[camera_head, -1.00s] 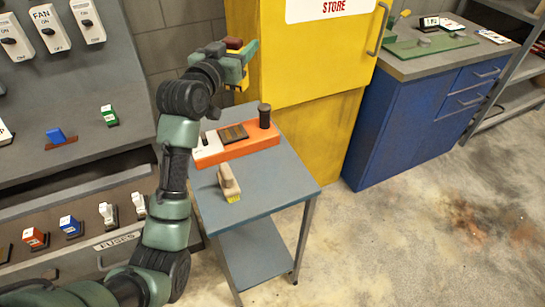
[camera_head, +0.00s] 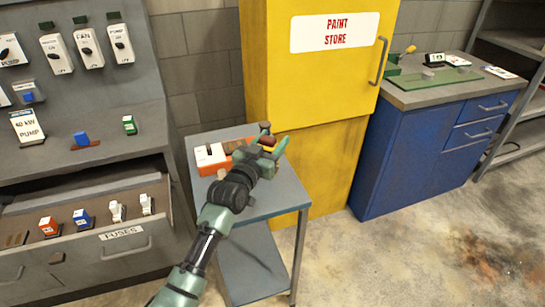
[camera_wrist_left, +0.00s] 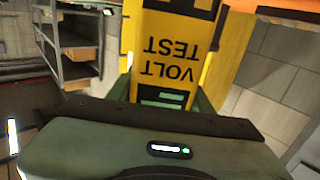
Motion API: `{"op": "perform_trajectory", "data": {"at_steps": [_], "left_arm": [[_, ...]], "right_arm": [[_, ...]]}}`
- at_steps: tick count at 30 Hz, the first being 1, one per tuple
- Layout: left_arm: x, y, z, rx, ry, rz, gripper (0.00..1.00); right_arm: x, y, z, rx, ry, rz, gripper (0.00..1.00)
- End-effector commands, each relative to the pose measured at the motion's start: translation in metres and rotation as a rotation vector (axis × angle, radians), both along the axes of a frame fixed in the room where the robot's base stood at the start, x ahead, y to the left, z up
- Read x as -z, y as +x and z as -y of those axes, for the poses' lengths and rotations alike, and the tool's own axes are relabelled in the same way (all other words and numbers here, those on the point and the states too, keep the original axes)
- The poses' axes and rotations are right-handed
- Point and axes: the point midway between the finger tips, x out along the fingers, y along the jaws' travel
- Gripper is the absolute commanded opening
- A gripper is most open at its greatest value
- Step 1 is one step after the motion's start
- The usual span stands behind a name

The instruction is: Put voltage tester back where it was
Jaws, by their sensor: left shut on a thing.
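The voltage tester (camera_wrist_left: 172,62) is yellow with dark "VOLT TEST" lettering, upside down in the left wrist view. It stands between the fingers of my left gripper (camera_head: 274,151), which is shut on it. In the head view the gripper is over the far right part of the small grey-blue table (camera_head: 278,199), close to the orange holder (camera_head: 231,146). The arm and gripper hide most of the tester there; only a small reddish part shows. I cannot tell whether it touches the holder. My right gripper is out of view.
The yellow paint store cabinet (camera_head: 318,90) stands right behind the table. A grey panel with an open fuse drawer (camera_head: 121,233) is on the left. A blue workbench (camera_head: 420,155) stands to the right.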

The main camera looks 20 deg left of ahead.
Motion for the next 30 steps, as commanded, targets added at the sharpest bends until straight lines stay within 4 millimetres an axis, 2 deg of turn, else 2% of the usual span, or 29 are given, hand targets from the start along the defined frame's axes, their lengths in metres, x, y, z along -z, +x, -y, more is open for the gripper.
{"op": "perform_trajectory", "data": {"at_steps": [6,13,26,27,29,30], "left_arm": [[0.020,0.000,-0.001,-0.001,0.001,0.000,0.00],[0.053,0.000,-0.001,0.000,0.001,0.000,0.00],[0.061,0.000,-0.001,0.000,0.000,0.002,0.00],[0.062,0.000,-0.001,0.000,0.000,0.000,0.53],[0.061,0.000,-0.001,0.000,0.000,0.000,0.70],[0.061,0.000,-0.001,0.000,0.000,0.000,0.72]], "right_arm": [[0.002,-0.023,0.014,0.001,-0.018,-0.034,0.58],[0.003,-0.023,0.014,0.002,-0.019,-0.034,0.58],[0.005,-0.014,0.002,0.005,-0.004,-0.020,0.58],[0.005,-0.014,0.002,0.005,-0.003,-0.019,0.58],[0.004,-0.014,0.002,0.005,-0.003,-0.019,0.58],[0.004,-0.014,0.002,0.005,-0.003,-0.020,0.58]]}}
